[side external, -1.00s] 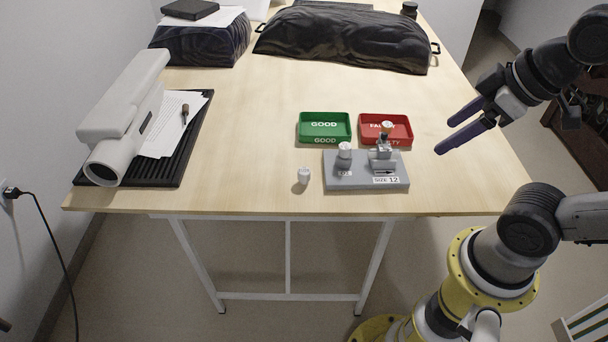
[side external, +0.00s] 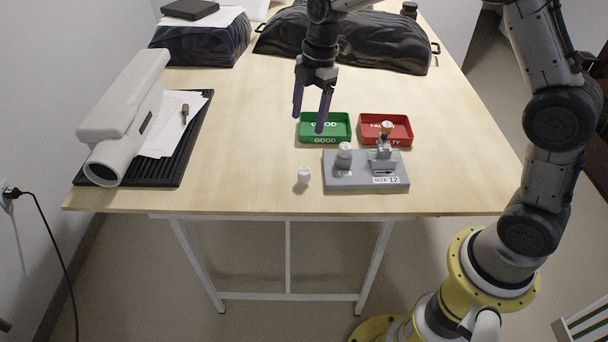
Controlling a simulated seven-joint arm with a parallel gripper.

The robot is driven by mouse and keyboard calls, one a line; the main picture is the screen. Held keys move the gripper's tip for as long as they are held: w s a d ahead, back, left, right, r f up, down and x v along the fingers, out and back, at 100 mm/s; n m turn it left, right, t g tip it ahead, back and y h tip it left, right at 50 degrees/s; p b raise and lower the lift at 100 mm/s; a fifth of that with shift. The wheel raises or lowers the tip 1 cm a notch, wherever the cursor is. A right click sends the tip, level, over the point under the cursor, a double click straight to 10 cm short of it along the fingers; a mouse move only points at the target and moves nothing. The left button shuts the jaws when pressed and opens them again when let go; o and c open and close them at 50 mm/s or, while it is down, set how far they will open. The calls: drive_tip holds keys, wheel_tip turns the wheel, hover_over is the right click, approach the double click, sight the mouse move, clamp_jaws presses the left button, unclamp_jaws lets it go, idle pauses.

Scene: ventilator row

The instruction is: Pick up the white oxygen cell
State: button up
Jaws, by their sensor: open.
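A small white oxygen cell (side external: 304,175) stands alone on the table, left of the grey fixture block (side external: 350,181) and close to the front edge. My gripper (side external: 309,120) points downward with its two purple fingers apart and nothing between them. In the picture it is above the cell and overlaps the left part of the green tray. It is apart from the cell.
A green GOOD tray (side external: 341,139) and a red tray (side external: 402,143) sit behind the block. A white device (side external: 122,115) and papers (side external: 165,140) lie on a black ribbed mat at left. Black bags (side external: 385,45) stand at the back. The table between mat and block is mostly clear.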

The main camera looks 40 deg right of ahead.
sight(304, 170)
drive_tip(key=shift+g, duration=0.3)
drive_tip(key=f, duration=0.5)
drive_tip(key=a+f, duration=0.1)
drive_tip(key=f, duration=0.4)
drive_tip(key=a+f, duration=0.1)
drive_tip(key=f, duration=0.4)
drive_tip(key=shift+s+f, duration=0.3)
drive_tip(key=shift+f, duration=0.1)
clamp_jaws()
